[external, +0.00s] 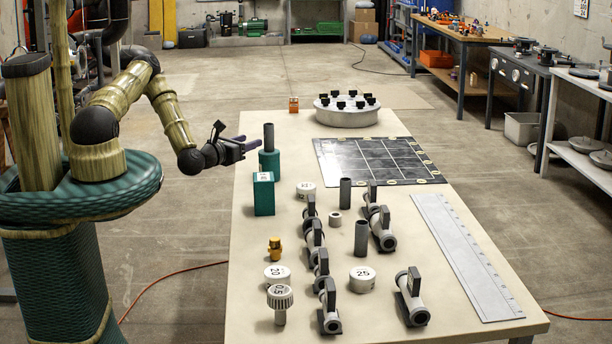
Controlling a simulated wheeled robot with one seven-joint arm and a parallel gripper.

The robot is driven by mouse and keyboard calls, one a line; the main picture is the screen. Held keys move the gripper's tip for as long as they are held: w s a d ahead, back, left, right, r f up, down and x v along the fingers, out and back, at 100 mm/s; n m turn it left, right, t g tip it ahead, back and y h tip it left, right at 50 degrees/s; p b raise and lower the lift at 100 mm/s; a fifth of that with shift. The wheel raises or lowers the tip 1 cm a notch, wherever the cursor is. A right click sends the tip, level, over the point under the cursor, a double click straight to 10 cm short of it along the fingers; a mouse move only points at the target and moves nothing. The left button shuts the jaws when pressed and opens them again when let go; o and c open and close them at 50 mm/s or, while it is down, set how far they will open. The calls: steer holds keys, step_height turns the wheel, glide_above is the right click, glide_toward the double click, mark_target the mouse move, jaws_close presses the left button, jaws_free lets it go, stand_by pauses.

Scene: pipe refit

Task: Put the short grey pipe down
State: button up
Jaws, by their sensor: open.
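A grey pipe (268,137) stands upright on or in a round teal holder (269,164) near the table's left edge. My gripper (250,145) is open, level and just left of this pipe, with its fingers pointing right towards it; it holds nothing I can see. I cannot tell whether the fingertips overlap the pipe's far side. Two other grey pipes stand upright on the table, one mid-table (345,193) and one nearer the front (361,238). A very short light grey ring (336,219) lies between them.
A teal box (264,194) stands just in front of the holder. Several grey valves (383,231) and white caps (362,279) crowd the front. The table's back left is mostly clear.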

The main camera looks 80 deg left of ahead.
steer(key=shift+v, duration=1.25)
